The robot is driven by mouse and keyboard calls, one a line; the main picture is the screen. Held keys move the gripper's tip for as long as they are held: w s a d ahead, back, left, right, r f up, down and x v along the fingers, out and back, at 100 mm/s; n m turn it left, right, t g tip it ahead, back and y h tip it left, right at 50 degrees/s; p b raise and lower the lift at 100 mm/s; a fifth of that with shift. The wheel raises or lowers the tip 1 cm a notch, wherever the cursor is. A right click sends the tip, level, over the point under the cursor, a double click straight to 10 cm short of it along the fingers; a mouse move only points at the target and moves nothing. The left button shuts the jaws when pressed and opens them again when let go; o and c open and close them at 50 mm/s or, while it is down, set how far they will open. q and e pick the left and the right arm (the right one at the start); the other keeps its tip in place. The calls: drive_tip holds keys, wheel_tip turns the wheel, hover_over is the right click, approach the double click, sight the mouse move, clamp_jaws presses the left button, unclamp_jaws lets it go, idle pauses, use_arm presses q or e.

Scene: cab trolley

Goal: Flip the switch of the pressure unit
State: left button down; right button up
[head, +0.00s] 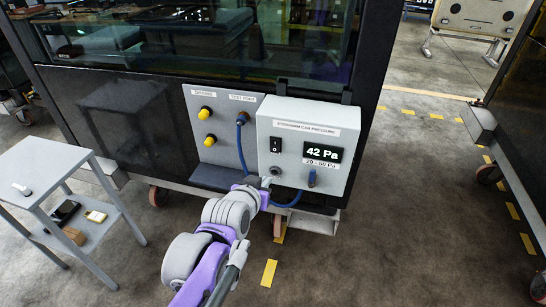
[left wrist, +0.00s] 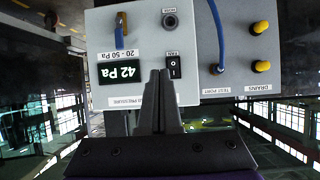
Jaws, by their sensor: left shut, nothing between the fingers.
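The pressure unit (head: 262,125) is a light grey box on the dark cab wall, its display (head: 322,152) reading 42 Pa. Its black rocker switch (head: 276,145) is left of the display. My left gripper (head: 268,181) is shut and empty, low in front of the unit, below the switch in the head view. In the left wrist view the unit (left wrist: 143,40) appears upside down. There the shut fingertips (left wrist: 160,73) show right beside the switch (left wrist: 173,67); I cannot tell whether they touch it. My right gripper is not in view.
A grey panel (head: 222,145) with yellow knobs (head: 207,112) is left of the unit. A blue hose (head: 241,150) loops from it beneath the unit. A grey side table (head: 45,165) stands at the left.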

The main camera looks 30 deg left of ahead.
sight(275, 149)
use_arm(q)
drive_tip(key=shift+w+a+r+t+y, duration=0.3)
drive_tip(key=shift+w+a+r+t, duration=0.2)
drive_tip(key=shift+w+a+r, duration=0.65)
drive_tip(key=shift+s+a+f, duration=0.1)
drive_tip(key=b+x, duration=0.1)
drive_tip(key=x, duration=1.3)
drive_tip(key=shift+f, duration=0.25)
drive_tip(key=shift+r, duration=0.2)
